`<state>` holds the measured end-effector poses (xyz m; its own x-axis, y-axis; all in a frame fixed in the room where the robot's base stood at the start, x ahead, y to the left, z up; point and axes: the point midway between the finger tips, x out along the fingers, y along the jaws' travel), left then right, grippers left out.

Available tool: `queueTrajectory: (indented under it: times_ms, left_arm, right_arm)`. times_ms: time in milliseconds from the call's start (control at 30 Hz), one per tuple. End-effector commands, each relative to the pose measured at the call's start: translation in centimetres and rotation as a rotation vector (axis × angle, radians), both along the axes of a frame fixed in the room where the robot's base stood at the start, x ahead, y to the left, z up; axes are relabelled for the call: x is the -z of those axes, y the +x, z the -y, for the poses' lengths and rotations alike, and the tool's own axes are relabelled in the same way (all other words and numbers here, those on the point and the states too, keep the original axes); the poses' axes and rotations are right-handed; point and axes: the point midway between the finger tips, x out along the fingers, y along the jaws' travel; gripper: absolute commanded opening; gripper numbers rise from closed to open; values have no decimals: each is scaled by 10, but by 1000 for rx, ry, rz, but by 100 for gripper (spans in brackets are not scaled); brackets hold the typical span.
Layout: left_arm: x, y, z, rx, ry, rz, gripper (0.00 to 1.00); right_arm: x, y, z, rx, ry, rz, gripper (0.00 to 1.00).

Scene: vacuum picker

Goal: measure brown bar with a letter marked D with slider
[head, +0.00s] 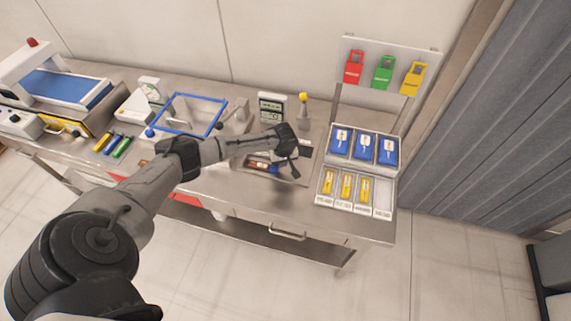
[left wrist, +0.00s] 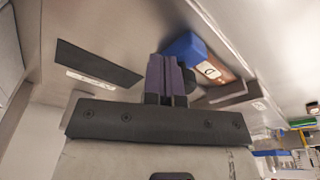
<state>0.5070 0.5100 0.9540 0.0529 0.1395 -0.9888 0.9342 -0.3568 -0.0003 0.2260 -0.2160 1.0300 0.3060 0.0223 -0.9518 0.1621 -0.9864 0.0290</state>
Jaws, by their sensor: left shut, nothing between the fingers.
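The brown bar (left wrist: 222,66) lies on the bench in the left wrist view, with a white label whose dark mark looks like a D. A blue block (left wrist: 185,45) is at its near-left end; I cannot tell if they touch. In the head view the bar (head: 258,163) is partly hidden by my left arm. My left gripper (head: 293,171) is above the bench, just right of the bar, shut and empty. Its fingers (left wrist: 168,75) show together in the left wrist view, beside the blue block. I cannot pick out the slider for sure. My right gripper is not in view.
A digital readout (head: 271,107) and a yellow-knobbed post (head: 303,98) stand behind my left gripper. A rack (head: 383,205) with blue and yellow packets is to the right. A blue frame (head: 190,96) and several coloured cylinders (head: 113,145) are to the left.

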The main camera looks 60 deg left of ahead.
Motion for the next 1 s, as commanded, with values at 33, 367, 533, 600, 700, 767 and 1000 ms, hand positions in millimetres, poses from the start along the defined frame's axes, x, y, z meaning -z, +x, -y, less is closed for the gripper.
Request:
queueTrajectory:
  times_ms: [33,367,533,600,700,767,1000]
  left_arm:
    - [0,0,0,0,0,0,0]
    - [0,0,0,0,0,-1,0]
    - [0,-1,-2,0,0,-1,0]
    - [-1,-2,-2,0,0,-1,0]
    - [-1,-3,-4,0,0,-1,0]
    - [-1,-4,-4,0,1,-2,0]
    - [0,-5,-6,0,2,-2,0]
  right_arm:
    - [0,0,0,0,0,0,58]
    - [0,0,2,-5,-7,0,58]
    - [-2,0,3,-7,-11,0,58]
    - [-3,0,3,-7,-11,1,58]
    - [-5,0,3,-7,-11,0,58]
    - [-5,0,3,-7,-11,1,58]
    - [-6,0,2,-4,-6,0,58]
